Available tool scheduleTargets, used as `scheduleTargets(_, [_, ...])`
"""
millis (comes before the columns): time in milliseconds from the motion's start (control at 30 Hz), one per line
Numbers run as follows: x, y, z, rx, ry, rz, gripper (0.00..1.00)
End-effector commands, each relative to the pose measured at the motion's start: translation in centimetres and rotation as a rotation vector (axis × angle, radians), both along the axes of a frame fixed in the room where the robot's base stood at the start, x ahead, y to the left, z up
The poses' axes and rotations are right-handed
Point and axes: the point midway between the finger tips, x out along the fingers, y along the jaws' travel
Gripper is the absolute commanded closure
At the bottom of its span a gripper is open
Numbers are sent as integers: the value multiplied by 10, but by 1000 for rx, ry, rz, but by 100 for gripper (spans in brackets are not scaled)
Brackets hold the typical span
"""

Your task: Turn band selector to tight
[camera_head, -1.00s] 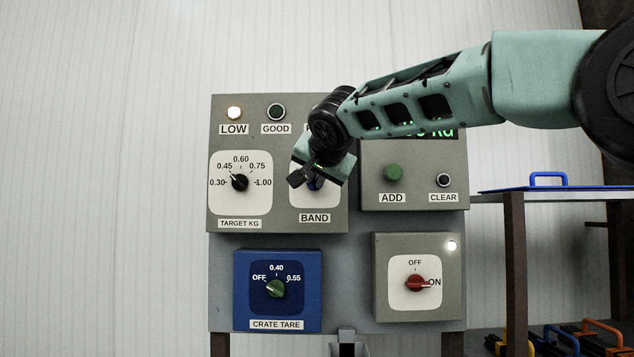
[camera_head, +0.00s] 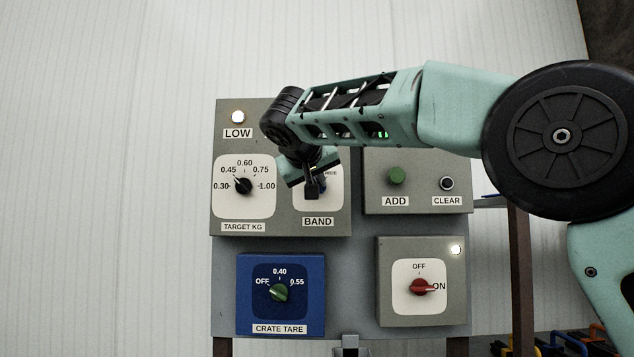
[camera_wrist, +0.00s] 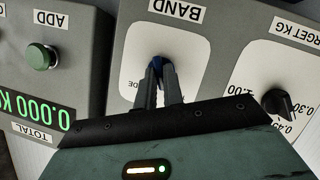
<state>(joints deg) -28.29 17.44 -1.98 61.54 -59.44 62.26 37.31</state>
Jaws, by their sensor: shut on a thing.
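My gripper (camera_wrist: 158,72) is shut on this knob, with one finger on each side. The fingers hide most of the knob, so its pointing direction cannot be told. Only the letters "DE" of one dial mark show at the plate's lower left in the wrist view. In the head view my gripper (camera_head: 313,188) is in front of the BAND dial and covers most of it; the BAND label (camera_head: 318,222) is clear below.
The TARGET KG dial (camera_head: 243,186) sits close on the left. The green ADD button (camera_head: 396,176) and CLEAR button (camera_head: 447,183) are on the right. Below are the blue CRATE TARE box (camera_head: 281,266) and a red switch (camera_head: 420,287) at ON. The LOW lamp (camera_head: 238,117) is lit.

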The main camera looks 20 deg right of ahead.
Motion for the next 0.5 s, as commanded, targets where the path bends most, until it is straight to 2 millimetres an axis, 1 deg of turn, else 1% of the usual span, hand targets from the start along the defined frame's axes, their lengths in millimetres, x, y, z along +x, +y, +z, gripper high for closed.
scheduleTargets(200, [1, 3, -2, -157, 52, 2, 100])
scheduleTargets(500, [1, 3, -3, -292, 95, 2, 100])
